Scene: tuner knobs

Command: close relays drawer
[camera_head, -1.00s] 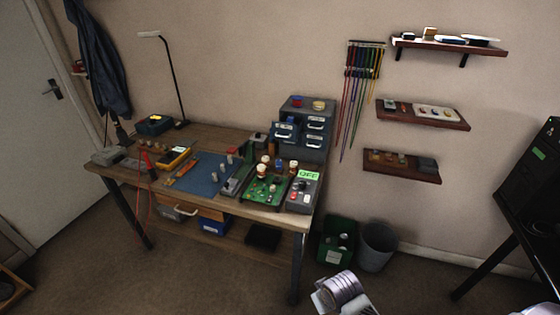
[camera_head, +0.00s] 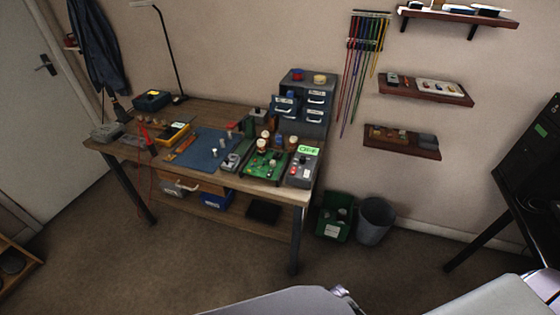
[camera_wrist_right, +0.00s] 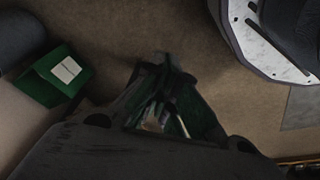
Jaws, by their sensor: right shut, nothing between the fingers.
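The small grey drawer cabinet (camera_head: 320,79) stands at the back right of the workbench. It has several blue-grey drawers with pale handles and labels too small to read. The upper-left drawer (camera_head: 283,110) sticks out from the front. I cannot tell from its label whether it is the relays drawer. My right gripper (camera_wrist_right: 163,70) shows in the right wrist view, shut and empty above the floor, away from the cabinet. My left gripper is not in view.
The workbench (camera_head: 170,113) holds a blue mat (camera_head: 205,148), a green circuit board (camera_head: 264,166) and a grey box with a green display (camera_head: 303,168). A green bin (camera_head: 334,218) and a grey bin (camera_head: 375,220) stand right of it. The floor in front is clear.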

